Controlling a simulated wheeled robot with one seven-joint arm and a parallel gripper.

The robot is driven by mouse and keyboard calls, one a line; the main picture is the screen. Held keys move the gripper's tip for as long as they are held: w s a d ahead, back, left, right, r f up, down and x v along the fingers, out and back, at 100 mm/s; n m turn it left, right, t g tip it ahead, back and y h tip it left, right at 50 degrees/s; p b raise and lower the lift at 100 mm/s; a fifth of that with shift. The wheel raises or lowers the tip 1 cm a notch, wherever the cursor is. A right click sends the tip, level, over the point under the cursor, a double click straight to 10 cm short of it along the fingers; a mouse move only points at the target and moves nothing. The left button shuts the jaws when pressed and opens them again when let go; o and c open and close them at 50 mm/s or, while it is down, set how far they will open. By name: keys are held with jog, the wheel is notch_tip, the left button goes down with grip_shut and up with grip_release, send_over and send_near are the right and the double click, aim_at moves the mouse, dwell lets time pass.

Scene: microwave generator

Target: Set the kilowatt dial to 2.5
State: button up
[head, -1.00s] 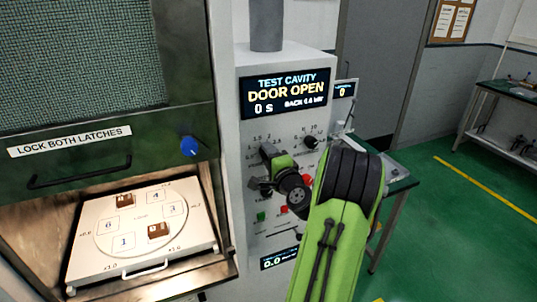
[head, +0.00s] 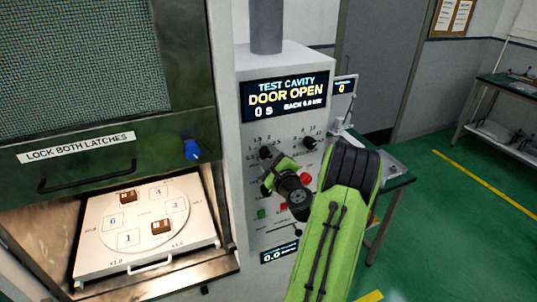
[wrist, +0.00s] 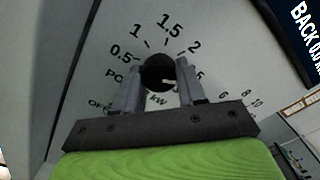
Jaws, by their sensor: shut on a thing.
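The kilowatt dial (wrist: 157,73) is a round black knob on the grey control panel, with 0.5, 1, 1.5 and 2 printed around it. A "5" shows at its right, the rest of that label hidden behind a finger. A short pale mark on the knob points right, roughly toward that partly hidden label; its exact reading is unclear. My gripper (wrist: 157,84) is shut on the dial, one finger on each side. In the head view, my gripper (head: 270,170) is at the panel's upper left, with the dial (head: 265,152) partly showing.
A second black knob (head: 310,143) is to the right of the dial. Green (head: 262,213) and red (head: 283,207) buttons sit lower on the panel. The display (head: 285,95) reads "DOOR OPEN". The open cavity with a numbered tray (head: 100,260) is at the left.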

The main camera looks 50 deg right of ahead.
jog(key=shift+f+m, duration=0.1)
jog(key=shift+m, duration=0.2)
jog(key=o, duration=1.1)
jog(key=b+v, duration=1.1)
jog(key=v, duration=0.4)
jog(key=shift+s+a, duration=0.15)
jog(key=shift+s, duration=0.2)
